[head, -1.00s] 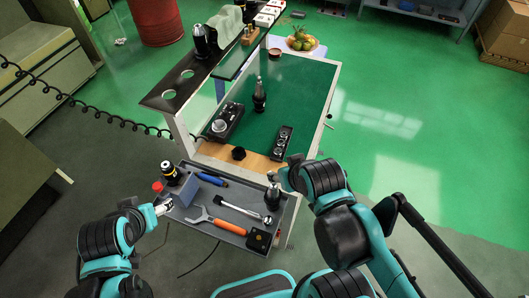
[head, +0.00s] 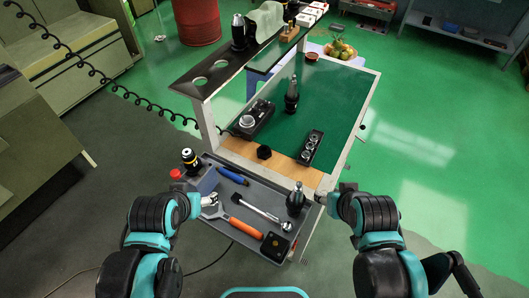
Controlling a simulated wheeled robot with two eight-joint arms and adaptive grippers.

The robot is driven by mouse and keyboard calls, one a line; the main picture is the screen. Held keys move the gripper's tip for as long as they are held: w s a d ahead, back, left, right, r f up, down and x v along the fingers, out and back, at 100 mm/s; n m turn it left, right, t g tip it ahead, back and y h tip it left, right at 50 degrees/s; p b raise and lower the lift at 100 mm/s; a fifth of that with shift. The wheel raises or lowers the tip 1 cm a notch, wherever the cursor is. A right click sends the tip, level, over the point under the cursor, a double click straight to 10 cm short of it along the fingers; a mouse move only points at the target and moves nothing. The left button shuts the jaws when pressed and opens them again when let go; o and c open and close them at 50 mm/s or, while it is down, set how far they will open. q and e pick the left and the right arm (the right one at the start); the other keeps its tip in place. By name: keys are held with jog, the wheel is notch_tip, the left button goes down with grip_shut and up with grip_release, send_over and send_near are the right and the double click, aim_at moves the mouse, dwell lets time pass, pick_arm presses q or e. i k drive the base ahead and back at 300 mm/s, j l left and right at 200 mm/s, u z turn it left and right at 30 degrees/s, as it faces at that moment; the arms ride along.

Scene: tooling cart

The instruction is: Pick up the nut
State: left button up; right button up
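A small black hexagonal piece (head: 264,152), which looks like the nut, lies on the wooden front strip of the cart top in the head view. My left gripper (head: 210,200) is over the left side of the grey tray, near the wrench head and well short of the nut. My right gripper (head: 324,193) is at the right edge of the tray, just right of a dark tool holder (head: 296,200) and away from the nut. The fingers of both are too small to read.
The grey tray (head: 236,240) holds an orange-handled wrench (head: 245,228), a ratchet (head: 262,212), a blue-handled tool (head: 232,176) and a black square block (head: 275,246). A black socket rack (head: 311,148) and a black device (head: 254,119) stand near the nut. The green mat (head: 330,100) has free room.

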aim_at(264, 152)
jog(key=j, duration=0.25)
jog(key=i+j+z, duration=0.1)
jog(key=j, duration=0.25)
jog(key=i+j+z, duration=0.1)
jog(key=j, duration=0.3)
jog(key=i+j+z, duration=0.15)
jog(key=j, duration=0.25)
jog(key=i+j+z, duration=0.1)
jog(key=j, duration=0.3)
jog(key=i+j+z, duration=0.1)
jog(key=j, duration=0.3)
jog(key=i, duration=0.1)
